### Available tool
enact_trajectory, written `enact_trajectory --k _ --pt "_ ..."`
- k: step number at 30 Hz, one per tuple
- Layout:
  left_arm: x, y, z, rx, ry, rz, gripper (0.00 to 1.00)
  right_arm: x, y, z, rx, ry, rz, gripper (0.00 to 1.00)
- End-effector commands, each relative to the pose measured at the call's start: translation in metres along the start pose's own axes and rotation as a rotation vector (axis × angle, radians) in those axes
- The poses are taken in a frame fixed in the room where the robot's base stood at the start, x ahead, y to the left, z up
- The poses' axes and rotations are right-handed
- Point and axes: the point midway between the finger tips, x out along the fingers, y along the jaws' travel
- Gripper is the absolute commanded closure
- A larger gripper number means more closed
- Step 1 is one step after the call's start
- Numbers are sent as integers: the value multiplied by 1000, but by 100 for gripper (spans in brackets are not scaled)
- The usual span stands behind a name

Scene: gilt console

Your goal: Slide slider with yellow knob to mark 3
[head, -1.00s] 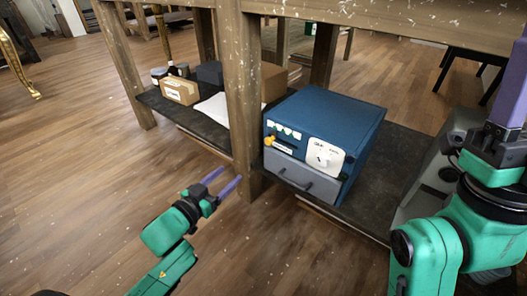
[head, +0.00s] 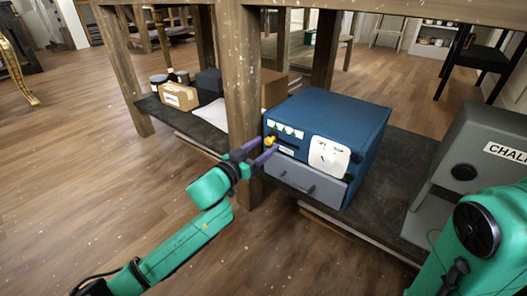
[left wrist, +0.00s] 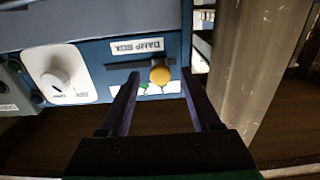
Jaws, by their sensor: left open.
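A blue box (head: 345,112) stands on the low shelf. Its yellow knob (head: 270,140) sits at the left end of a dark horizontal slot. The knob shows large in the left wrist view (left wrist: 160,73), where the picture is upside down and the knob is at the slot's right end. A row of pale marks with green triangles (head: 286,130) runs along the slot; their numbers are unreadable. My left gripper (head: 258,148) is open at the box front. In the left wrist view its fingers stand either side of the knob; contact cannot be told. My right gripper is out of view.
A wooden post (head: 243,90) stands close left of the knob and my left gripper. A white dial plate (head: 328,156) is right of the slot; a grey drawer (head: 305,182) lies below. A grey machine (head: 480,145) stands at the right. The tabletop (head: 440,8) passes overhead.

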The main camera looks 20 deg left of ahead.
Motion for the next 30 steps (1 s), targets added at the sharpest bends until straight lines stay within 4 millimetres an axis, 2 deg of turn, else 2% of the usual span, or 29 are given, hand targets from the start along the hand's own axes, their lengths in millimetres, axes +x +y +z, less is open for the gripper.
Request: enact_trajectory --k 8,11,13,14,30 --pt "4 0 -1 0 -1 0 36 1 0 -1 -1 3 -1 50" --pt "4 0 -1 0 0 0 70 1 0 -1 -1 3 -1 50" --pt "4 0 -1 0 0 0 97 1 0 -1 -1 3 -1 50" --pt "4 0 -1 0 0 0 100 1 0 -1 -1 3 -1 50" --pt "3 0 0 1 0 0 100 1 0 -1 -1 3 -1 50"
